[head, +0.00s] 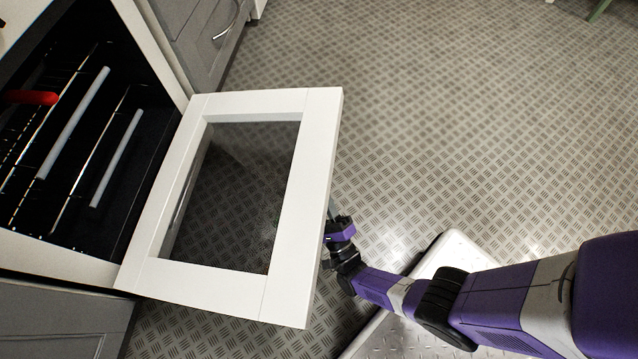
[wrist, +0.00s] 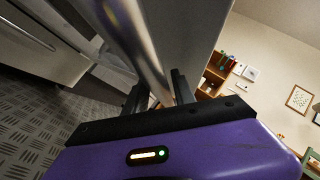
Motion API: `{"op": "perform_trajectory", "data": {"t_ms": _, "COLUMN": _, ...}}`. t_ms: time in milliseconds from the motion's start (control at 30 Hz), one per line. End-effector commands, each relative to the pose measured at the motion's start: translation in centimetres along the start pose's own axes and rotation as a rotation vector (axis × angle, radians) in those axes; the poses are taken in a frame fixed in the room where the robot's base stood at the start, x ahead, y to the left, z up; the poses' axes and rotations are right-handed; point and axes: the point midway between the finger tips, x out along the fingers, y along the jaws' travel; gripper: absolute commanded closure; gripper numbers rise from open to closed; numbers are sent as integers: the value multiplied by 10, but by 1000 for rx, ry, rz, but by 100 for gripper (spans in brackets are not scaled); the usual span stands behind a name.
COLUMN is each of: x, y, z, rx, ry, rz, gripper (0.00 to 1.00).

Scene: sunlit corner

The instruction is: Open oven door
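The oven door (head: 318,150), a white frame around a dark see-through window, stands swung far down and out from the oven (head: 121,187). The oven's dark inside and racks are exposed. My gripper (head: 338,230) is at the door's outer face, beyond its free edge; the door hides its fingertips in the head view. In the wrist view, the metal handle bar (wrist: 147,45) runs between the two dark fingers of my gripper (wrist: 160,92). The fingers appear closed around the bar, with no clear gap.
A red thing (head: 30,97) lies inside the oven at the left. Grey cabinets with a curved handle (head: 228,20) stand beyond the door, and another grey cabinet (head: 50,320) is on the near side. The patterned floor (head: 460,110) to the right is clear.

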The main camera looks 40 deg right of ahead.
Motion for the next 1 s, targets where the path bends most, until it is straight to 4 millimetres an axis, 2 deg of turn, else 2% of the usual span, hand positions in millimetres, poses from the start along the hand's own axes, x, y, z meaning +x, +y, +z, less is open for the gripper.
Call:
{"op": "perform_trajectory", "data": {"t_ms": 567, "x": -1, "y": -7, "z": -2, "rx": -6, "ry": 8, "rz": -1, "gripper": 59}}
{"op": "perform_trajectory", "data": {"t_ms": 767, "x": 12, "y": -27, "z": 11, "rx": -4, "ry": 7, "rz": -6, "gripper": 59}}
{"op": "perform_trajectory", "data": {"t_ms": 1000, "x": 33, "y": -60, "z": 31, "rx": -4, "ry": 7, "rz": -9, "gripper": 59}}
